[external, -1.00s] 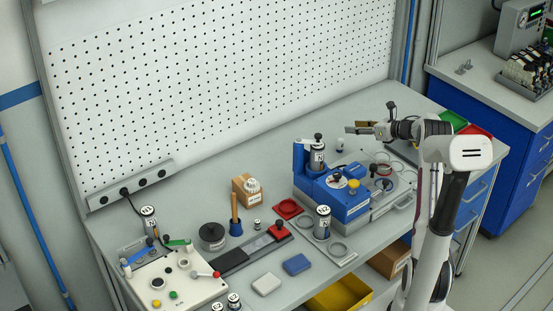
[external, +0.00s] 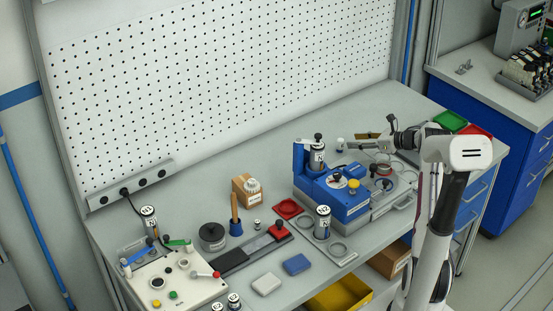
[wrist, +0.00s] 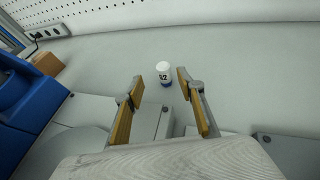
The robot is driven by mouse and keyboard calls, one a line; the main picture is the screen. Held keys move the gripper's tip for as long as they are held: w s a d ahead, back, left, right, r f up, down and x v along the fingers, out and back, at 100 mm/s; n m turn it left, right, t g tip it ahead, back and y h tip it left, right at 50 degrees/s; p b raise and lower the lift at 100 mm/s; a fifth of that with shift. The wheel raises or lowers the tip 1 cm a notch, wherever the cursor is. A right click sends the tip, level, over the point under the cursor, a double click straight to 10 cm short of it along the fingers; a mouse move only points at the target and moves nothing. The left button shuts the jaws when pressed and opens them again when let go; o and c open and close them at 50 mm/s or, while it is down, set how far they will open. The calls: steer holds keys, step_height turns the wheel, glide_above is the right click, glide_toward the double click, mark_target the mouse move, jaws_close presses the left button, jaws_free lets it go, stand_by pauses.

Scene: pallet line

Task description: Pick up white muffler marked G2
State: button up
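The white muffler (wrist: 163,70) is a small upright white cylinder with a dark mark ending in 2 and a blue lower part. In the external view the muffler (external: 340,144) stands near the back of the bench, right of the blue machine. My gripper (wrist: 159,78) is open, with wooden-coloured finger pads on either side of the line to the muffler. The muffler appears just beyond and between the fingertips, and nothing is held. In the external view my gripper (external: 359,140) is low over the bench, close to the muffler's right side. Contact cannot be told.
The blue machine (external: 345,202) stands left of my gripper, with a tall white labelled cylinder (external: 317,156) on it. A green bin (external: 451,121) and a red bin (external: 476,131) lie to the right. The bench behind the muffler is clear up to the pegboard (external: 220,80).

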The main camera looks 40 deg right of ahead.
mark_target(340, 145)
steer(key=shift+w+a+f, duration=0.15)
steer(key=shift+w+f, duration=0.05)
steer(key=shift+w, duration=0.25)
steer(key=shift+w, duration=0.1)
steer(key=shift+d+x, duration=0.1)
steer(key=shift+x, duration=0.55)
steer(key=shift+d+x, duration=0.15)
steer(key=shift+x, duration=1.75)
steer(key=shift+f, duration=0.15)
steer(key=shift+c, duration=0.4)
jaws_close()
